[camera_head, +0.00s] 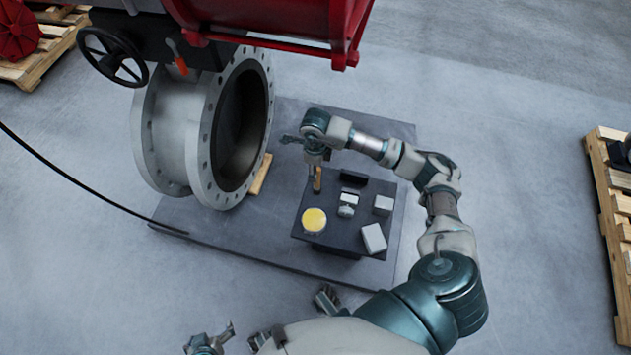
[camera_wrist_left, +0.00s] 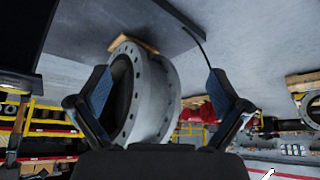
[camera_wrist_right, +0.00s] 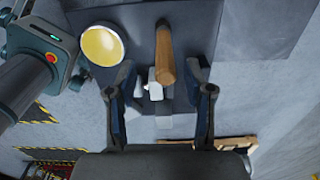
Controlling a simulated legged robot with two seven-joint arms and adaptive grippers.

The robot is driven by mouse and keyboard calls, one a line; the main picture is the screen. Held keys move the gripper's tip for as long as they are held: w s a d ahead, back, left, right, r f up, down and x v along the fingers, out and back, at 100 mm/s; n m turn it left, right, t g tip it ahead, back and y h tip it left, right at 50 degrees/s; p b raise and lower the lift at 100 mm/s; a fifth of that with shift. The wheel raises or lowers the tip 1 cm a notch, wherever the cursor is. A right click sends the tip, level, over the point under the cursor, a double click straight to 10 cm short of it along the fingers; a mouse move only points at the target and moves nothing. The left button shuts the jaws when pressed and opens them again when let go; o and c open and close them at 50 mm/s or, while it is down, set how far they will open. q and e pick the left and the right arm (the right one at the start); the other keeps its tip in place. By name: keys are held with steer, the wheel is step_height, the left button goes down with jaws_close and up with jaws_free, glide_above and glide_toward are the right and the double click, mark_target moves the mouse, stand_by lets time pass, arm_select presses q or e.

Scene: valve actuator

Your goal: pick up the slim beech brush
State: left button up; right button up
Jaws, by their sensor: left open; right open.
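The slim beech brush (camera_head: 317,181) shows as a small brown wooden piece at the back of the small dark table, just below my right gripper (camera_head: 314,157). In the right wrist view, its wooden handle (camera_wrist_right: 165,58) points toward the gap between the open fingers of my right gripper (camera_wrist_right: 161,72). A finger stands on each side, with visible space to the handle.
The small dark table (camera_head: 335,238) also holds a yellow-topped round container (camera_head: 314,220), a grey block (camera_head: 374,238), and several small grey and dark pieces. A large flanged valve body (camera_head: 205,140) stands left, under a red actuator (camera_head: 265,18). A pallet (camera_head: 612,210) lies right.

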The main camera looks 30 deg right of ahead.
mark_target(319, 175)
steer(key=shift+a+f, duration=0.1)
steer(key=shift+f, duration=0.25)
steer(key=f, duration=0.2)
steer(key=d+f+b, duration=0.1)
steer(key=f, duration=0.2)
steer(key=shift+w+d, duration=0.1)
steer(key=shift+d, duration=0.25)
steer(key=shift+a, duration=0.15)
steer(key=shift+a+r, duration=0.1)
steer(key=shift+a, duration=0.15)
steer(key=c, duration=0.4)
steer(key=shift+a+r, duration=0.1)
steer(key=shift+a, duration=0.2)
jaws_close()
arm_select(q)
steer(key=w+t, duration=0.1)
steer(key=w+d+r, duration=0.1)
steer(key=w+t, duration=0.1)
steer(key=w, duration=0.1)
steer(key=shift+w+d+r+t+h, duration=0.1)
steer(key=shift+d+r+t+h, duration=0.1)
steer(key=shift+d+t+h, duration=0.1)
arm_select(e)
steer(key=shift+d, duration=0.1)
